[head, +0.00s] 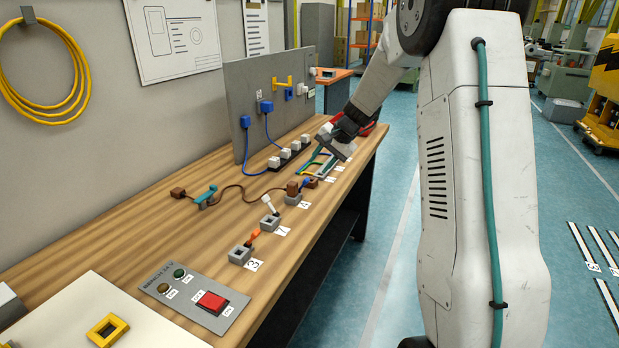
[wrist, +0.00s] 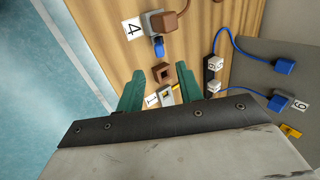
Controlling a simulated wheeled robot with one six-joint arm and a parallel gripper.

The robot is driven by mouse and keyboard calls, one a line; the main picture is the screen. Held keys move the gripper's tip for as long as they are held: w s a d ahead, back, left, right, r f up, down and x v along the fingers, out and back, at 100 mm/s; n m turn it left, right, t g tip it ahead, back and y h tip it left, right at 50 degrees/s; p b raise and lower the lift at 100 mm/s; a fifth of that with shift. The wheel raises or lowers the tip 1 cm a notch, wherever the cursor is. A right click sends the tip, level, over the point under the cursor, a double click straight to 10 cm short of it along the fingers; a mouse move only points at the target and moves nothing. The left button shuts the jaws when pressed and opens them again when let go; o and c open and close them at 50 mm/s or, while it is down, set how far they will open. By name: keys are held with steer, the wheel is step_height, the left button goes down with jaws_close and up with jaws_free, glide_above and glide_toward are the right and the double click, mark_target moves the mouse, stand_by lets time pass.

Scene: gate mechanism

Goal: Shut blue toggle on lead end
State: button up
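A small blue toggle (head: 307,182) sits by a brown block (head: 313,184) near the right edge of the bench. In the wrist view the blue toggle (wrist: 158,47) lies between a grey socket labelled 4 and a hollow brown block (wrist: 162,73). Whether it is up or down is too small to tell. A brown lead (head: 240,187) runs along the bench, with a teal lever (head: 206,196) on it. My gripper (head: 337,148) is over the far part of the bench. In the wrist view my gripper (wrist: 160,84) has its teal fingers spread, with the brown block between them in the picture.
Grey sockets (head: 270,221) with numbered cards line the bench's front edge. A power strip (head: 290,152) with blue cables stands by the grey upright panel (head: 260,95). A control plate with a red switch (head: 211,302) is nearer. Bare wood lies left of the lead.

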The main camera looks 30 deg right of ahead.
mark_target(308, 179)
steer(key=x, duration=0.7)
steer(key=shift+w+f, duration=0.15)
steer(key=shift+f, duration=0.15)
jaws_close()
